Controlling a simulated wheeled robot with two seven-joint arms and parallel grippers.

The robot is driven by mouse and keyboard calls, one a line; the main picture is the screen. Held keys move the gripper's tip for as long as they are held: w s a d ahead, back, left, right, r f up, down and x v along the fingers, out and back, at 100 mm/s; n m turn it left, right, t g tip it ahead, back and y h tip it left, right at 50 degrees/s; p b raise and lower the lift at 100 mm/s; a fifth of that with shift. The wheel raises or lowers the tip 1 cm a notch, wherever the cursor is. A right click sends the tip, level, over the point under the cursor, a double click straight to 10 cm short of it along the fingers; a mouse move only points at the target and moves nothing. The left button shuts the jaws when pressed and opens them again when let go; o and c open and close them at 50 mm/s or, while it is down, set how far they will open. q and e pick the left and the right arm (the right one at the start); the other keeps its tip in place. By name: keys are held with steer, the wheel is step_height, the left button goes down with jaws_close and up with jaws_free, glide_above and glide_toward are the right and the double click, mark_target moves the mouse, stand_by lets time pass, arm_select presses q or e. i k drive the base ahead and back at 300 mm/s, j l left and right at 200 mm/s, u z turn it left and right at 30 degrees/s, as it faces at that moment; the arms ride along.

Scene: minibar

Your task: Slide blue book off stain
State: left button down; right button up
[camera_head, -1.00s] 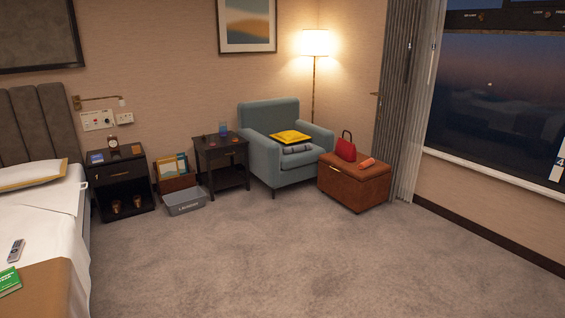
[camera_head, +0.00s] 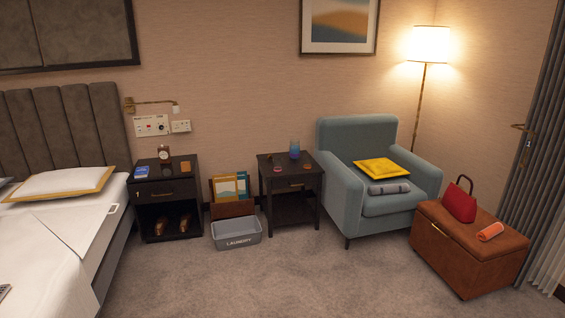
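A small blue book (camera_head: 141,172) lies on the left side of the black nightstand (camera_head: 166,191), beside the bed. A clock (camera_head: 164,153) and a small brown item (camera_head: 186,167) stand on the same top. I cannot make out a stain; the surface under the book is hidden. Neither of my grippers is in view.
The bed (camera_head: 60,240) fills the left side. A grey laundry bin (camera_head: 236,234) stands on the floor right of the nightstand, with a side table (camera_head: 290,165), armchair (camera_head: 370,180) and brown ottoman (camera_head: 470,250) further right. The carpet (camera_head: 270,290) in front is clear.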

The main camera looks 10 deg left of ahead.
mark_target(141, 172)
steer(key=i+j+u, duration=0.2)
steer(key=i+u, duration=0.2)
steer(key=i, duration=0.35)
steer(key=i+u, duration=0.4)
steer(key=i, duration=0.4)
steer(key=i+l+u, duration=0.4)
steer(key=i, duration=0.35)
steer(key=j, duration=0.1)
